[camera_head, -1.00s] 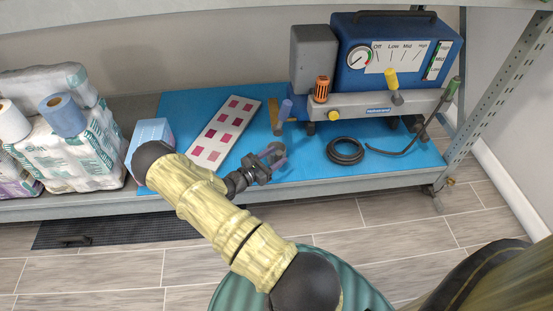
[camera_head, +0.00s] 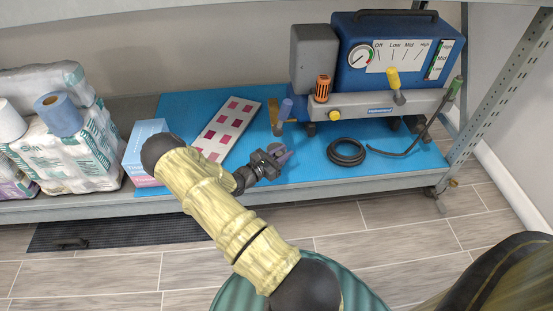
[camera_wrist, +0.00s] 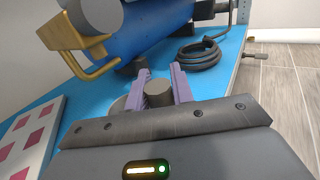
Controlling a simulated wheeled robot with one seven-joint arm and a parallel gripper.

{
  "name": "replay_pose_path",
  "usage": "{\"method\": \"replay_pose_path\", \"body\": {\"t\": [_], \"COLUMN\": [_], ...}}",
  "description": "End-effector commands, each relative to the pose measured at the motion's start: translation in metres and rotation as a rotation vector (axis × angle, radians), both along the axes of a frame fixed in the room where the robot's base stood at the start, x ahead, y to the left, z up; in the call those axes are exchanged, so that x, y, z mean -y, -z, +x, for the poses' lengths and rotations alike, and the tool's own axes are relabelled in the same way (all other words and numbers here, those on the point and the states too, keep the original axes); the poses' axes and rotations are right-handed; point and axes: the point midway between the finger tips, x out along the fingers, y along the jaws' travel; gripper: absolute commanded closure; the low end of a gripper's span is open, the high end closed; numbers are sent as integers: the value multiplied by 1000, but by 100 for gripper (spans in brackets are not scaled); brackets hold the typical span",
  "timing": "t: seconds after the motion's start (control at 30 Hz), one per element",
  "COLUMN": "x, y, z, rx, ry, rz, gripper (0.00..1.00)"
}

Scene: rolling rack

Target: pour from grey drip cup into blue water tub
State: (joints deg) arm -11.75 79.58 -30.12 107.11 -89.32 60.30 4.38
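My gripper (camera_head: 279,154) is low over the front of the blue mat, with two purple fingers, also seen in the wrist view (camera_wrist: 162,84). A small dark grey cylinder, which looks like the grey drip cup (camera_wrist: 158,96), stands between the fingers close to the palm. The fingers are narrowed around it, and the palm hides its lower part. A paler grey round shape (camera_wrist: 121,105) shows behind the left finger; I cannot tell what it is. I cannot make out the blue water tub with certainty.
A blue machine (camera_head: 397,50) on a grey base stands behind, with a brass lever (camera_head: 274,116) at its left. A black hose coil (camera_head: 346,152) lies to the right. A colour-patch card (camera_head: 226,128), a tissue box (camera_head: 146,150) and wrapped rolls (camera_head: 75,150) are left.

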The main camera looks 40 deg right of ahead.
Motion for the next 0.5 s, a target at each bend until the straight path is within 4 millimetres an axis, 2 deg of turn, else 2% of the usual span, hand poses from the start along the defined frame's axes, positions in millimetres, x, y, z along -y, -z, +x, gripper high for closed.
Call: {"method": "replay_pose_path", "body": {"t": [0.03, 0.1, 0.5], "x": [0, 0, 0], "y": [0, 0, -5], "z": [0, 0, 0], "rx": [0, 0, 1], "ry": [0, 0, -1], "rz": [0, 0, -1], "gripper": [89, 100, 100]}}
